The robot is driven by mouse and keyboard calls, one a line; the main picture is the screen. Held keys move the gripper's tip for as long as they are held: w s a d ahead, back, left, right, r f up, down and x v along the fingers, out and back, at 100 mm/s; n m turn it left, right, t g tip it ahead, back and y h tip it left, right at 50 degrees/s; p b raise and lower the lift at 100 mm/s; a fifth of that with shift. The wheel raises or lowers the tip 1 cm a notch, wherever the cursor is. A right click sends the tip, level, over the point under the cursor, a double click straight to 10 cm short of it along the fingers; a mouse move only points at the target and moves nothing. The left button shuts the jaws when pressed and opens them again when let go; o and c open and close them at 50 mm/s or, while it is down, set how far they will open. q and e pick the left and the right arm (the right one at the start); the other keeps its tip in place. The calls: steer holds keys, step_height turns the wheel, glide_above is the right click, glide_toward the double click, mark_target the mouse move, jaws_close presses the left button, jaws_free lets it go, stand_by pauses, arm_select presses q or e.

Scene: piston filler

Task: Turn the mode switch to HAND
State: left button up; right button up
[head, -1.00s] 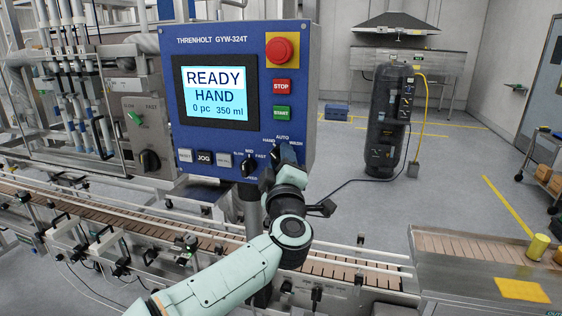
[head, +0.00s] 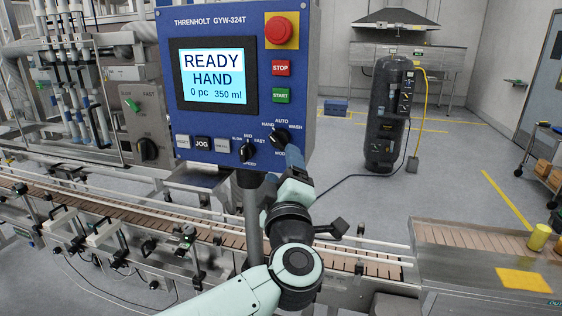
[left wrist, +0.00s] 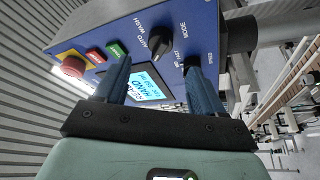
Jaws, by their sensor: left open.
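The mode switch (head: 279,138) is a black knob at the lower right of the blue control panel (head: 225,20), below the labels HAND, AUTO and WASH. Its pointer appears tilted up-left, toward HAND. The screen (head: 214,77) reads READY, HAND, 0 pc, 350 ml. My left gripper (head: 291,157) is just below and in front of the switch, open and empty. In the left wrist view the black switch knob (left wrist: 162,46) shows beyond and between the two separated blue fingers, apart from both. My right gripper is not in view.
The speed knob (head: 247,151) is left of the mode switch, beside a row of push buttons. STOP (head: 281,68), START (head: 281,96) and the red emergency button (head: 280,30) are above. A conveyor (head: 190,236) runs below the panel.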

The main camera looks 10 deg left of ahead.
arm_select(q)
steer(key=v, duration=0.4)
steer(key=shift+s+d+b, duration=0.15)
steer(key=shift+s+b, duration=0.25)
